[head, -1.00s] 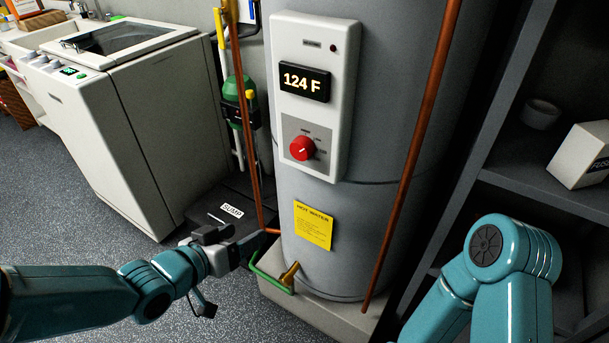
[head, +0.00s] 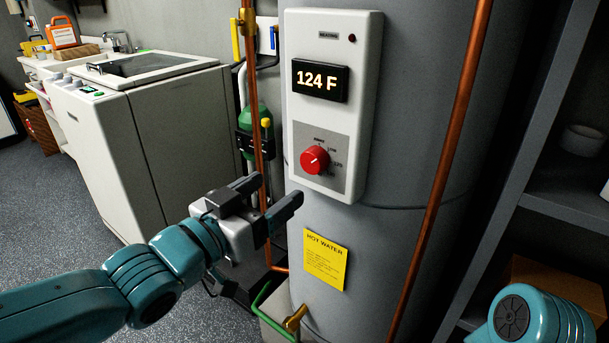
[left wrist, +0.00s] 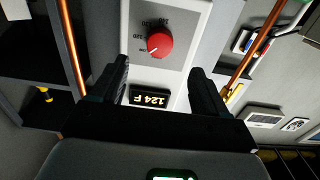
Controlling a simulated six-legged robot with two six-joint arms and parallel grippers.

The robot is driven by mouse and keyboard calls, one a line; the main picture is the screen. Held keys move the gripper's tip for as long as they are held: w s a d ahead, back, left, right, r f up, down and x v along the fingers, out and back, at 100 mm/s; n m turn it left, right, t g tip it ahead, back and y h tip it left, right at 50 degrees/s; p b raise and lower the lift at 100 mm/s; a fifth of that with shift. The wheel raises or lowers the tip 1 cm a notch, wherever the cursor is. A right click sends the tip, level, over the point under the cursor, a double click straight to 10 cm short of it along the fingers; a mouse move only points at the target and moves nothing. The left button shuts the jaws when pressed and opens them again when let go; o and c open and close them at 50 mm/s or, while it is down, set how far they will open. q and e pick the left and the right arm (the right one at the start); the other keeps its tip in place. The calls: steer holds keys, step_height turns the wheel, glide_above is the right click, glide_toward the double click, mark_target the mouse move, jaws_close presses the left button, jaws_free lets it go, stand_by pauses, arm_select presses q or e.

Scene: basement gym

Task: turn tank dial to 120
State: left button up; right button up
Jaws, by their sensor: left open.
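The grey water tank (head: 400,140) carries a white control panel (head: 363,60). Its display (head: 320,80) reads 124 F. Below the display is the red dial (head: 314,160) with a pale pointer mark, on a grey plate with small lettering. In the left wrist view the red dial (left wrist: 159,44) and the display (left wrist: 149,97) appear upside down, between the lines of the fingers. My left gripper (head: 274,200) is open and empty, lower left of the dial and apart from it. My right gripper is out of view; only part of my right arm shows at lower right.
Copper pipes (head: 440,170) run up in front of the tank on the right and beside it (head: 252,100) on the left. A yellow label (head: 324,262) is on the tank. A washer (head: 165,130) stands at left and dark shelves (head: 565,190) at right.

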mark_target(309, 166)
arm_select(q)
steer(key=x, duration=0.8)
steer(key=shift+w+d, duration=0.25)
steer(key=shift+w, duration=0.05)
steer(key=c, duration=1)
